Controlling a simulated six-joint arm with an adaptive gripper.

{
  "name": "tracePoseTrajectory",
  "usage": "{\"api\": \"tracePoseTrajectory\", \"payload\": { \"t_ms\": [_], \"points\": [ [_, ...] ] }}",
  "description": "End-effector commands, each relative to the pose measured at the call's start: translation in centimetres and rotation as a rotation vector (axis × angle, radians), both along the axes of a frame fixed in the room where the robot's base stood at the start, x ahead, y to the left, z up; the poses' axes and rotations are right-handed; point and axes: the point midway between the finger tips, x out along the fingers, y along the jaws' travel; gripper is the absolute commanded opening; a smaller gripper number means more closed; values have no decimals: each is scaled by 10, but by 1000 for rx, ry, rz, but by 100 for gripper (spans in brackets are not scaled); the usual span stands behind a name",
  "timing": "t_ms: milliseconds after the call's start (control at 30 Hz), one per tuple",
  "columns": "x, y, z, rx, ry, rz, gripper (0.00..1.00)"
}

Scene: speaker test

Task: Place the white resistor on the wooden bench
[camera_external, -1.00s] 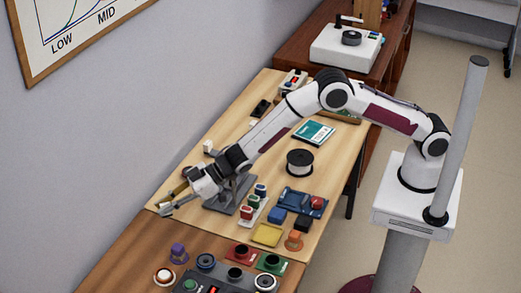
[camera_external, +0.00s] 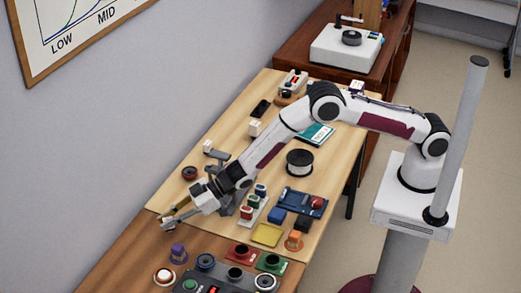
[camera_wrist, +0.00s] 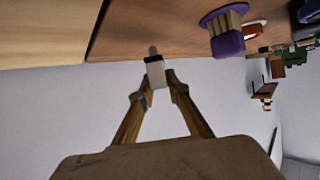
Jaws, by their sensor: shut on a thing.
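The white resistor (camera_wrist: 156,74), a small white block with a thin grey lead, is pinched between my fingertips in the wrist view. My gripper (camera_wrist: 158,84) is shut on it. In the external view my gripper (camera_external: 166,223) is near the seam between the light wooden bench (camera_external: 228,117) and the darker brown surface (camera_external: 130,250) in front. I cannot tell the exact height of my fingertips above the surface.
Red (camera_external: 240,250) and green (camera_external: 272,262) parts stand to the right. The wall is at left.

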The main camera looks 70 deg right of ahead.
Motion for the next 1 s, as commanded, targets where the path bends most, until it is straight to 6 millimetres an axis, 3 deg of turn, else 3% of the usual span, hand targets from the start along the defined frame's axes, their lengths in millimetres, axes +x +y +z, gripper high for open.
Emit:
{"api": "tracePoseTrajectory", "payload": {
  "t_ms": [133, 667, 700, 733, 1000],
  "points": [
    [0, 0, -13, 0, 0, 0, 0],
    [0, 0, -18, 1, -1, 0, 0],
    [0, 0, -18, 1, -1, 0, 23],
    [0, 0, -18, 1, -1, 0, 31],
    [0, 0, -18, 0, 0, 0, 32]
  ]
}}
